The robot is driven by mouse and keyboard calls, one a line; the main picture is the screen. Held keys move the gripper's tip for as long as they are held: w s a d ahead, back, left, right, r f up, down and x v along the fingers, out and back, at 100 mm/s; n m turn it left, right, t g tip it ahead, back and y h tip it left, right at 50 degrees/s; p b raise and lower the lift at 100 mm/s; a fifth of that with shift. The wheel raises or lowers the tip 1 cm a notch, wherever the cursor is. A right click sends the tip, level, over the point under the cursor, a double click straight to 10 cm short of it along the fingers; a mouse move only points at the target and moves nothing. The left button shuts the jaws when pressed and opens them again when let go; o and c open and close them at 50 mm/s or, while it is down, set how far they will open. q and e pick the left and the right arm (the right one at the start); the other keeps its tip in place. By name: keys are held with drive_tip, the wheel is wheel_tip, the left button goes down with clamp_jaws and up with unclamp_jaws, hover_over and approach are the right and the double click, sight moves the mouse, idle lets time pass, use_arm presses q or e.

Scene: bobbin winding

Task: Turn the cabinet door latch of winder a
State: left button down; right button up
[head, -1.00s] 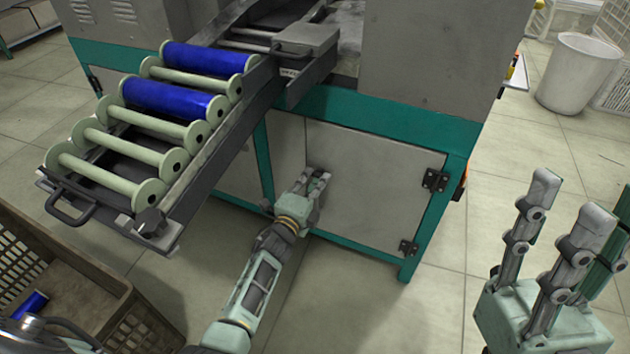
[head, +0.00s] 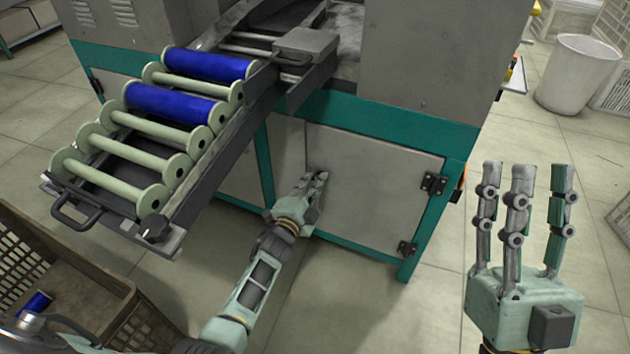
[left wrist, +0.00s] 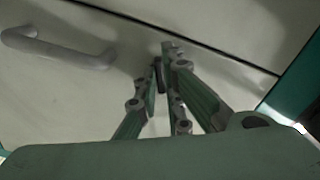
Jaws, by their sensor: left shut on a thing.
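The grey cabinet door (head: 370,190) of the winder is closed, with its black hinges on the right side. My left gripper (head: 318,180) is at the door's left edge, its fingertips against the front. In the left wrist view my left gripper's fingers (left wrist: 162,62) come together on the small dark latch (left wrist: 159,76), which they mostly hide. The latch's exact angle cannot be told. My right gripper (head: 522,185) is open and empty at the right, its fingers pointing up and spread apart, away from the machine.
A grey handle (left wrist: 60,48) shows on the panel in the left wrist view. A sloping rack (head: 165,235) with several pale green bobbins, some wound blue, juts out above my left arm. A brown crate (head: 110,300) stands at lower left. A white bin (head: 577,75) stands at back right.

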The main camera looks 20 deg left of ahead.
use_arm(q)
drive_tip(key=n+p, duration=0.2)
drive_tip(key=n, duration=0.8)
drive_tip(key=shift+n, duration=0.3)
drive_tip(key=shift+f+n+p, duration=0.1)
drive_tip(key=shift+n+p, duration=0.2)
drive_tip(key=shift+n, duration=0.7)
use_arm(e)
drive_tip(key=w+f+g+h, duration=0.2)
drive_tip(key=w+f+g, duration=0.5)
drive_tip(key=f, duration=0.4)
drive_tip(key=shift+a+h, duration=0.15)
drive_tip(key=shift+h, duration=0.25)
drive_tip(key=shift+f+g, duration=0.15)
drive_tip(key=shift+g, duration=0.15)
use_arm(q)
drive_tip(key=c, duration=1.9)
unclamp_jaws()
drive_tip(key=shift+o, duration=0.2)
drive_tip(key=shift+s, duration=0.15)
drive_tip(key=s+a, duration=0.1)
drive_tip(key=s, duration=1)
drive_tip(key=shift+s+a, duration=0.2)
drive_tip(key=shift+s, duration=0.15)
